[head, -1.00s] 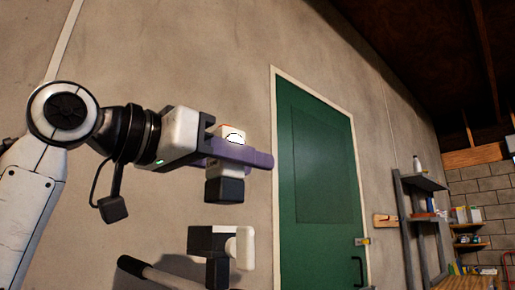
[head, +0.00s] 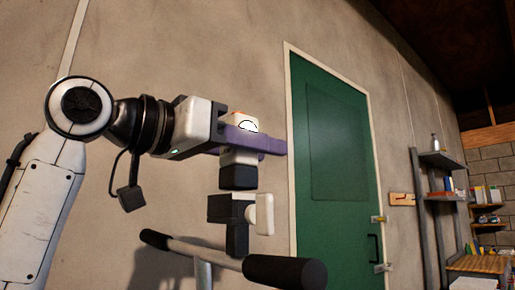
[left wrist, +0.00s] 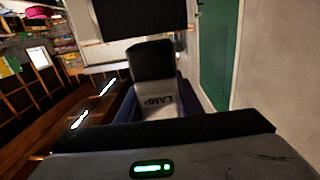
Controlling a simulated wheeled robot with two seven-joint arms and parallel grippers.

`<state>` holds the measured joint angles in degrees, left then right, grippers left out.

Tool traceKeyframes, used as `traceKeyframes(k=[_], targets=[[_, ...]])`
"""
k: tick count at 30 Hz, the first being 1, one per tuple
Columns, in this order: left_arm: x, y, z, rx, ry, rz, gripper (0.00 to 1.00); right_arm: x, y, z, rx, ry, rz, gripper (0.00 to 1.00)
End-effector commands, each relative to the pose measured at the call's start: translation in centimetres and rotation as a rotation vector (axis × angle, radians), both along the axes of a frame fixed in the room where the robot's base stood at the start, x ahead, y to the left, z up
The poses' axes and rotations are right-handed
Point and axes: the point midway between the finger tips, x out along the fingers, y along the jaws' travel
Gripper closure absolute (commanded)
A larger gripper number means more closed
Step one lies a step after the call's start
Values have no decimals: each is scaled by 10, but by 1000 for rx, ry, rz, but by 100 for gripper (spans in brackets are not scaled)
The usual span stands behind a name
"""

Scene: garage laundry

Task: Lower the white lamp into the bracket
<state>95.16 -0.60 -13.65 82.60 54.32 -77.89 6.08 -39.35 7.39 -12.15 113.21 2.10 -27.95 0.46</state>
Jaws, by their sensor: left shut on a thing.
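My left gripper (head: 255,140), with purple fingers, is shut on the white lamp (head: 239,157). The lamp is upright, with an orange and white top above the fingers and a black foot (head: 238,178) below them. In the left wrist view the lamp (left wrist: 157,103) sits between the fingers with its lettering showing. The black bracket (head: 231,208), with a white part (head: 265,213) on its right, is directly below the foot on a handlebar (head: 203,252). My right gripper is out of view.
The handlebar's black grip (head: 285,271) reaches to the front right below the bracket. A bare wall (head: 150,60) and a green door (head: 335,140) stand behind. Grey shelves (head: 440,160) with several items are at the far right.

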Motion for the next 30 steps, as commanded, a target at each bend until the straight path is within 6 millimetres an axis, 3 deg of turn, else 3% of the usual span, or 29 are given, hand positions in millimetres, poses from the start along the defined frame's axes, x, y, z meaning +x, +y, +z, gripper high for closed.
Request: traceKeyframes(k=[17, 30], targets=[[0, 0, -24, -1, -1, 1, 93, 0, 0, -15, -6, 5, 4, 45], [0, 0, -33, -1, 0, 1, 93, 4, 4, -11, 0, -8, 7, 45]])
